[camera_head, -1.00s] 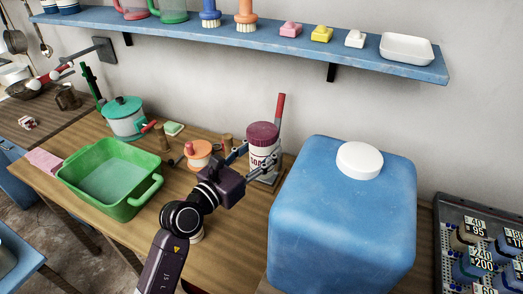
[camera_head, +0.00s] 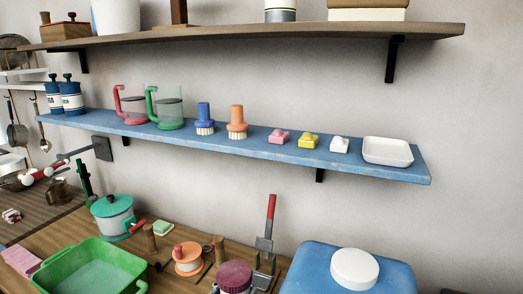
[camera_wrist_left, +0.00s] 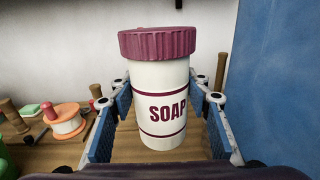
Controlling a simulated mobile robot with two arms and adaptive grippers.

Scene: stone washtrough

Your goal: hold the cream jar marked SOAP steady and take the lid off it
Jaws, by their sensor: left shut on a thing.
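The cream jar marked SOAP (camera_wrist_left: 165,108) stands upright in the left wrist view, with maroon bands and its ribbed maroon lid (camera_wrist_left: 157,42) on top. In the head view the lid (camera_head: 235,275) shows at the bottom edge, and most of the jar is cut off below. My left gripper (camera_wrist_left: 160,101) has one blue-padded finger on each side of the jar and is shut on its body, below the lid. My right gripper is in neither view.
A blue block-shaped container (camera_head: 305,265) with a white cap (camera_head: 354,269) stands right of the jar. A red-handled tool (camera_head: 267,230) is behind it. An orange spool-like thing (camera_head: 188,257), a teal pot (camera_head: 112,215) and a green basin (camera_head: 95,268) are left. A blue shelf (camera_head: 260,146) runs above.

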